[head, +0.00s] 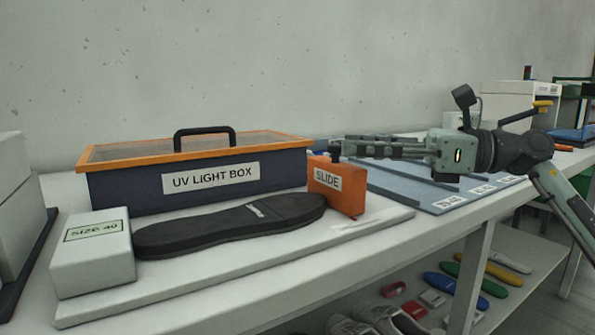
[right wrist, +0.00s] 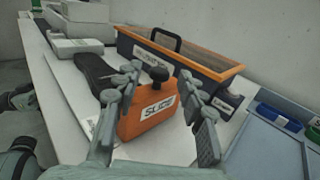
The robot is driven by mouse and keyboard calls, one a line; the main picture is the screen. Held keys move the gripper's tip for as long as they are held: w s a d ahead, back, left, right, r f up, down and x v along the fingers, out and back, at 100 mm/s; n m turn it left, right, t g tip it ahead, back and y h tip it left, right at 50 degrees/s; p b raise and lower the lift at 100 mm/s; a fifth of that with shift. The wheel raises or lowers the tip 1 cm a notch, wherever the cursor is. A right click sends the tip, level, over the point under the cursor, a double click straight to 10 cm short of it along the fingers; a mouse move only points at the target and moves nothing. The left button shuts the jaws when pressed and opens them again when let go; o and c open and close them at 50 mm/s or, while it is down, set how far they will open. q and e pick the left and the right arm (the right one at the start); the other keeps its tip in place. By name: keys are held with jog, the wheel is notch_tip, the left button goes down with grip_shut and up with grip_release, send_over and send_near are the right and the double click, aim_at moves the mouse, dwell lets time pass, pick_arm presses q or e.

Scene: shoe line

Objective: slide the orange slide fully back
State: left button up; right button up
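The orange slide (head: 338,190), a block labelled SLIDE with a dark knob on top (head: 335,150), stands on a white board (head: 240,255) at the right end of a black shoe sole (head: 230,225). I cannot tell whether block and sole touch. A white block marked SIZE 40 (head: 92,252) stands at the sole's left end. My right gripper (head: 345,148) reaches in from the right at knob height. In the right wrist view its fingers are apart, one on each side of the knob (right wrist: 159,74), with gaps visible.
The blue UV light box (head: 130,190) with orange rim stands behind the sole, close to the slide. A blue-grey mat (head: 420,190) lies to the right. Coloured soles and shoes lie on the shelf below (head: 520,262).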

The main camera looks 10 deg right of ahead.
jog(key=shift+w+a+f, duration=0.1)
jog(key=shift+a, duration=0.1)
jog(key=shift+w+a, duration=0.15)
jog(key=shift+a, duration=0.2)
jog(key=p+x, duration=0.1)
jog(key=x, duration=0.4)
jog(key=shift+a, duration=0.15)
pick_arm(q)
jog(key=shift+w+a+f+g+y, duration=0.1)
jog(key=shift+w+f+g+y, duration=0.15)
jog(key=shift+f, duration=0.3)
jog(key=shift+w+a+f+g+y, duration=0.1)
jog(key=shift+a+f+g+y, duration=0.05)
jog(key=shift+f+g, duration=0.3)
jog(key=shift+w+a+f+g+y, duration=0.1)
jog(key=shift+w+f+g+y, duration=0.1)
jog(key=shift+f, duration=0.4)
pick_arm(e)
jog(key=shift+w+a, duration=0.4)
jog(key=shift+a, duration=0.25)
grip_shut()
